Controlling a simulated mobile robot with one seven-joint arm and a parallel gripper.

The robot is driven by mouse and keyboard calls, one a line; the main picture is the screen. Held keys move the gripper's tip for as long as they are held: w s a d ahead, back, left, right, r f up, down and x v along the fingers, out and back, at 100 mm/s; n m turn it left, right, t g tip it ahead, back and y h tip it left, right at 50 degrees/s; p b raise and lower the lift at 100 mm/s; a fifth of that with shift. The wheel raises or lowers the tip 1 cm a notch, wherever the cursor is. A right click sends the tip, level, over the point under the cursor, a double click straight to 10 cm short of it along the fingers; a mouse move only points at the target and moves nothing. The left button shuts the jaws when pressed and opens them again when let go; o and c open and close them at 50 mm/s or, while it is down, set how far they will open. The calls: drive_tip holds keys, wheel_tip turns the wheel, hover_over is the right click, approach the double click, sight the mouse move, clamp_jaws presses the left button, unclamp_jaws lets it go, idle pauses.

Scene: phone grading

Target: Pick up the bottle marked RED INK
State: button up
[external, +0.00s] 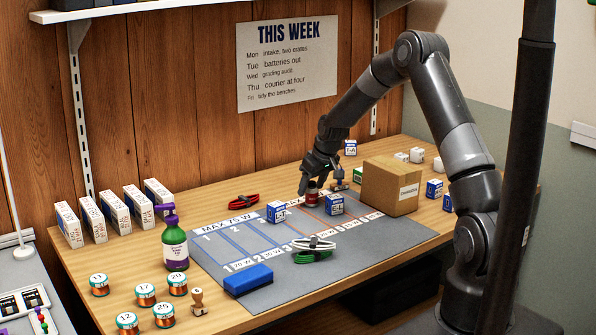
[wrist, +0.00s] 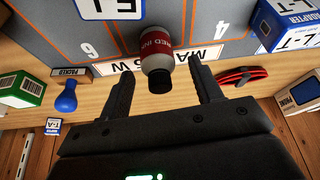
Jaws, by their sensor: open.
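The RED INK bottle (wrist: 158,52) has a red label, a pale shoulder and a black cap. In the wrist view it lies ahead of my gripper (wrist: 165,82), its cap between the two finger tips. The fingers are apart and I see gaps on both sides of the cap. In the external view the bottle (external: 312,194) stands at the back of the grey mat (external: 290,275), right below my gripper (external: 318,182). Part of the bottle is hidden there by the fingers.
A blue-handled stamp (wrist: 66,96) and a green-white box (wrist: 21,89) stand at one side; a red cable (wrist: 240,75) lies at the other. A blue-white adapter box (wrist: 288,25) is close by. A cardboard box (external: 390,187) stands right of my gripper.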

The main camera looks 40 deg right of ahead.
drive_tip(key=shift+x, duration=0.9)
drive_tip(key=c, duration=1.1)
